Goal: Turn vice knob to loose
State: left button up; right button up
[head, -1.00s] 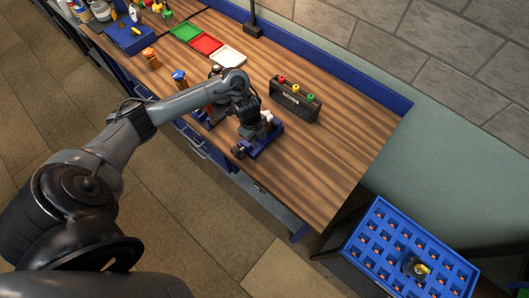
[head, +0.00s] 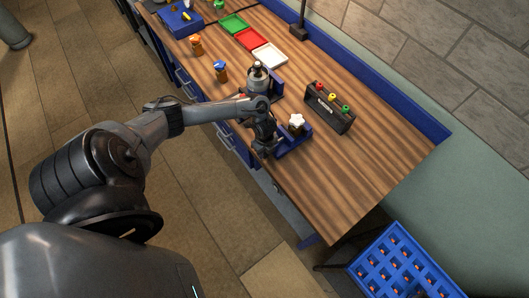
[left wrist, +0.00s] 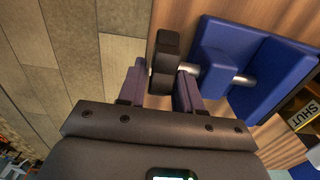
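The blue vice (head: 296,142) sits near the front edge of the bench, with a white star-shaped part (head: 297,121) on it. In the left wrist view the vice (left wrist: 240,65) has a metal screw ending in a dark bar-shaped knob (left wrist: 167,50). My left gripper (head: 264,150) is at the vice's near side and hides the knob in the head view. In the left wrist view the fingers of my left gripper (left wrist: 160,80) stand one on each side of the knob, close to it. I cannot tell whether both fingers press on it. My right gripper is not in view.
A black box with coloured buttons (head: 330,108) is to the right. The right bench end is clear.

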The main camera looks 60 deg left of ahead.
pick_arm(q)
jog(key=shift+f, duration=0.5)
grip_shut()
